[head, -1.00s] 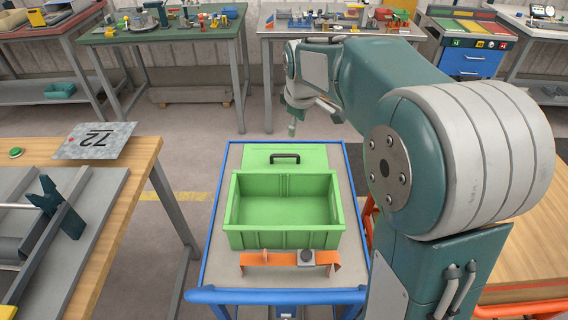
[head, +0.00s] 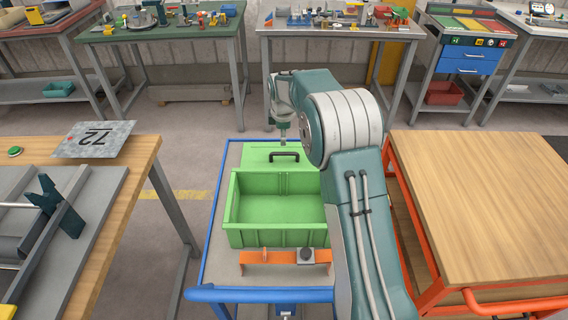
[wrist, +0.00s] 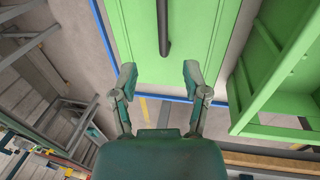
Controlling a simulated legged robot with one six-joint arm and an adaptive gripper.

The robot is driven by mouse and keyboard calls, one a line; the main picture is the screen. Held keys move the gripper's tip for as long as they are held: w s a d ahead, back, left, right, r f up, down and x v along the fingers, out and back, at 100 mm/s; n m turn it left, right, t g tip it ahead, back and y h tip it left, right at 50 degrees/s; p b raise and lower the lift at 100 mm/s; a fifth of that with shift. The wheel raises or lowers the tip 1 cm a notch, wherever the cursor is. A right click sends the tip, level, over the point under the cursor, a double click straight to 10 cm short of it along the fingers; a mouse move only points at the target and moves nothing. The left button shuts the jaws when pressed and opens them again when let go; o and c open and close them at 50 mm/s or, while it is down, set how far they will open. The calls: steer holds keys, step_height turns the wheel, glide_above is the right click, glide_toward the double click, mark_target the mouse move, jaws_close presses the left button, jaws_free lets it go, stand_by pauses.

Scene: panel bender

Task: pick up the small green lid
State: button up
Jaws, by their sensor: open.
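The small green lid (head: 258,158) lies flat on the cart behind the green box, with a dark bar handle (head: 284,156) on top. In the wrist view the lid (wrist: 205,35) fills the upper middle, and its handle (wrist: 163,28) runs up from between and beyond the fingertips. My gripper (wrist: 158,76) is open and empty, over the lid's edge region. In the head view my gripper (head: 283,138) hangs just above and behind the handle; its fingers are small there. I cannot tell the exact height gap.
The open green box (head: 280,238) stands right in front of the lid; its wall (wrist: 268,75) is close on the right in the wrist view. An orange bracket (head: 262,257) lies at the cart's front. A wooden table (head: 480,200) is at right, a workbench (head: 130,200) at left.

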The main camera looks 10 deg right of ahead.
mark_target(284, 154)
steer(key=f, duration=0.3)
steer(key=w+f, duration=0.1)
steer(key=f, duration=0.6)
steer(key=shift+w+d, duration=0.25)
steer(key=shift+d, duration=0.05)
jaws_close()
